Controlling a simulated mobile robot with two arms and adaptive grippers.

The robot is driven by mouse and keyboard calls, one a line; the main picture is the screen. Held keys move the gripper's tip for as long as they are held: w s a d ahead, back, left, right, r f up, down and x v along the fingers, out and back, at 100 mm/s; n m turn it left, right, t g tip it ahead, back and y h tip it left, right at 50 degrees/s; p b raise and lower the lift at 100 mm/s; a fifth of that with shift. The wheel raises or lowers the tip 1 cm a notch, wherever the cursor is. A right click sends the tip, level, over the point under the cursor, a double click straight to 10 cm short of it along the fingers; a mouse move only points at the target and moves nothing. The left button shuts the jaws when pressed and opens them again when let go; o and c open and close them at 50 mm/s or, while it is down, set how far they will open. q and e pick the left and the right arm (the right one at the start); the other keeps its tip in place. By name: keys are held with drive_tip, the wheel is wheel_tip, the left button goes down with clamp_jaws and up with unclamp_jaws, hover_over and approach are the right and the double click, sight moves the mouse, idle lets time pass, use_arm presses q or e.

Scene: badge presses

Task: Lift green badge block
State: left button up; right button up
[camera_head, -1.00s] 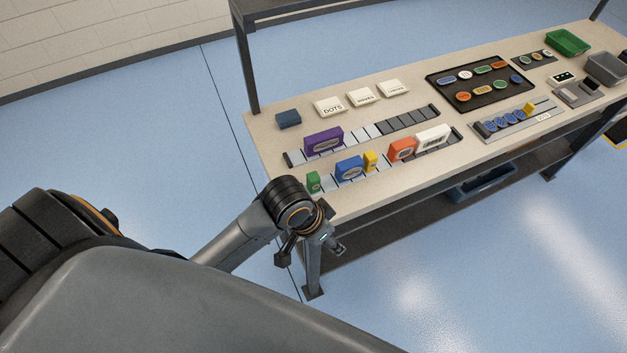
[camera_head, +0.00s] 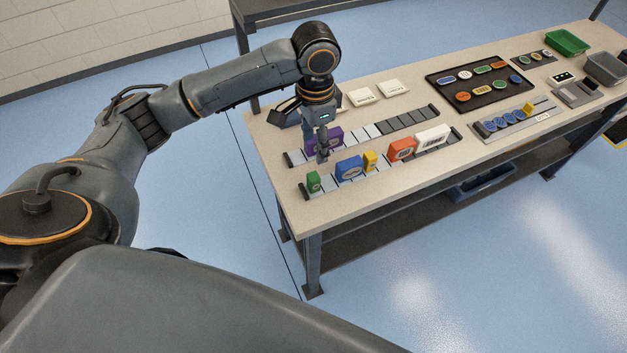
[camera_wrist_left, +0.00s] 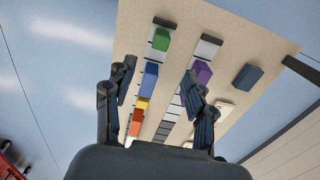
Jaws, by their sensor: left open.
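The green badge block (camera_head: 313,182) stands at the left end of the front rail (camera_head: 330,184) on the table. In the left wrist view the green block (camera_wrist_left: 161,40) lies beyond my fingertips, at the end of the rail. My left gripper (camera_head: 322,150) is over the table, pointing down, in front of the purple block (camera_head: 322,136) and up from the green block. In the left wrist view my left gripper (camera_wrist_left: 158,85) is open and its fingers are spread wide with nothing held. My right gripper does not show.
Blue (camera_head: 349,169), yellow (camera_head: 370,160), orange (camera_head: 402,149) and white (camera_head: 433,137) blocks stand along the front rail to the right. The purple block stands on the rear rail. A black tray (camera_head: 437,83) of badges lies farther right.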

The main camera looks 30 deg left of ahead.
use_arm(q)
drive_tip(key=p, duration=0.1)
hover_over(314, 176)
wheel_tip(314, 176, down, 8)
drive_tip(key=shift+d+r, duration=0.1)
drive_tip(key=shift+r, duration=0.05)
wheel_tip(314, 176, down, 4)
drive_tip(key=shift+f+p, duration=0.1)
drive_tip(key=shift+p, duration=0.85)
drive_tip(key=shift+f, duration=0.5)
clamp_jaws()
